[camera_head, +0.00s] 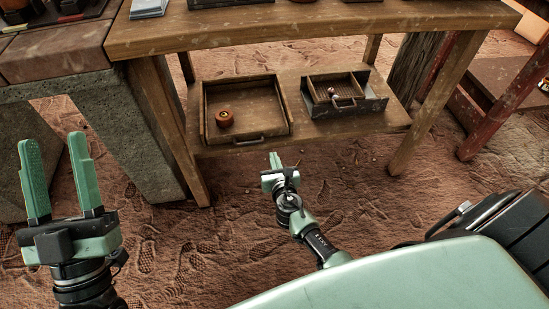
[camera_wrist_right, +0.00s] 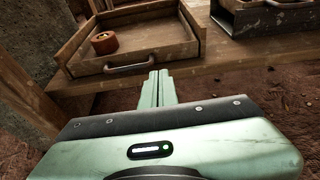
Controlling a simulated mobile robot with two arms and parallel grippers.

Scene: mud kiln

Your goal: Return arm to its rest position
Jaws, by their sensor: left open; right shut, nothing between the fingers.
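My left gripper (camera_head: 63,180) stands at the left of the head view, its two green fingers pointing up and apart, with nothing between them. My right arm reaches forward over the dirt floor in the middle of the head view. My right gripper (camera_head: 275,160) is just in front of the low shelf of the wooden table. In the right wrist view its fingers (camera_wrist_right: 158,77) are pressed together and empty, with the tips near the handle of a wooden drawer tray (camera_wrist_right: 185,50). I cannot tell whether they touch the shelf edge.
The wooden table (camera_head: 300,28) has a low shelf (camera_head: 380,123). On it are the wooden tray (camera_head: 270,92) with a small orange-brown round object (camera_head: 225,118) and a dark metal box (camera_head: 372,106) holding a small item. A concrete block bench (camera_head: 130,130) stands left. Dirt floor lies open in front.

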